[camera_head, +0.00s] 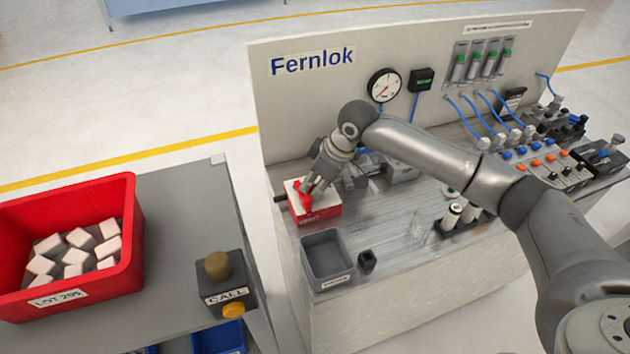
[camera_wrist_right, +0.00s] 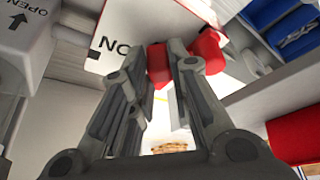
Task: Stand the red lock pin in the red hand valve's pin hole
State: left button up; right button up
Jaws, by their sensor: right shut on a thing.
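The red hand valve (camera_head: 322,209) is a red block with a white top at the left end of the bench, with lettering on its front. My right gripper (camera_head: 307,189) reaches down over its top. In the wrist view my right gripper (camera_wrist_right: 165,58) is shut on a small red piece (camera_wrist_right: 158,65), which looks like the red lock pin. Another red part (camera_wrist_right: 208,52) is just right of the fingertips. The pin hole and the pin's lower end are hidden, so I cannot tell whether the pin is in the hole. My left gripper is not in view.
A grey open bin (camera_head: 327,258) and a small black holder (camera_head: 367,262) stand in front of the valve. The panel with the gauge (camera_head: 384,85) rises behind. A red crate of white blocks (camera_head: 120,215) and a call button box (camera_head: 222,285) are on the left table.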

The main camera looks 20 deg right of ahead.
jog(key=o, duration=0.9)
notch_tip(320, 180, up, 9)
jog(key=p, duration=1)
jog(key=shift+p, duration=0.35)
